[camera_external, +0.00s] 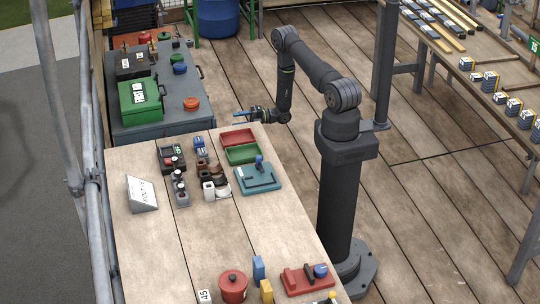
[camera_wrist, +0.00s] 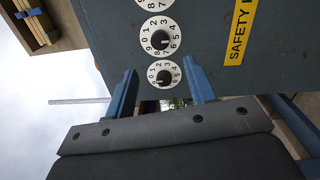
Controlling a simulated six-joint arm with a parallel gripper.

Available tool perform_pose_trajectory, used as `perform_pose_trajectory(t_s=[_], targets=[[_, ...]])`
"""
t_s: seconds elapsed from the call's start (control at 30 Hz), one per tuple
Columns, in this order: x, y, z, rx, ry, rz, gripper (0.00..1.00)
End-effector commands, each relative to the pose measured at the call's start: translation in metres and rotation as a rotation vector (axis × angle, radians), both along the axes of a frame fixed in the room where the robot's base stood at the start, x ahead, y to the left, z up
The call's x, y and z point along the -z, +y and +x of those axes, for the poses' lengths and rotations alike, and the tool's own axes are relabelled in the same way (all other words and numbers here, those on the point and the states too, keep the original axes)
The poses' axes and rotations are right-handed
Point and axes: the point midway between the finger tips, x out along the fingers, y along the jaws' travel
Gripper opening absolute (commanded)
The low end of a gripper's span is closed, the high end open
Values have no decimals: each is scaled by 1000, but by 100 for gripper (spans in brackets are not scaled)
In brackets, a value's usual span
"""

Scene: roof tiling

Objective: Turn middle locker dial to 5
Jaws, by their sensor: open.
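In the wrist view, a grey-blue locker face (camera_wrist: 205,30) carries a row of three white numbered dials with dark centres. The middle dial (camera_wrist: 160,36) is in full view, and its pointer setting is too small to read surely. Another dial (camera_wrist: 155,4) is cut by the top edge. The lowest dial (camera_wrist: 164,74) lies in line between the blue fingertips of my gripper (camera_wrist: 160,70). My gripper is open, and nothing shows held. In the external view my gripper (camera_external: 242,114) points left toward a grey-blue cabinet (camera_external: 160,114); no dials show there.
A yellow safety label (camera_wrist: 239,30) is beside the dials. A green box (camera_external: 139,98) and an orange knob (camera_external: 191,103) are on the cabinet. The wooden table (camera_external: 200,240) in front holds red and green trays (camera_external: 240,146) and a teal plate (camera_external: 257,181).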

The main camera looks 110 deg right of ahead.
Motion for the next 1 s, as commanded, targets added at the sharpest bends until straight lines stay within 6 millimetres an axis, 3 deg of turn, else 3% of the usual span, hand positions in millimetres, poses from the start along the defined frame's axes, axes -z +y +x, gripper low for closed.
perform_pose_trajectory(t_s=[0.2, 0.4, 0.6, 1.0], targets=[[2, 0, -45, 5, 1, 0, 50], [3, 1, -71, 3, 1, 0, 50], [3, 2, -82, 1, 1, 0, 50], [3, 2, -82, 0, 1, 0, 50]])
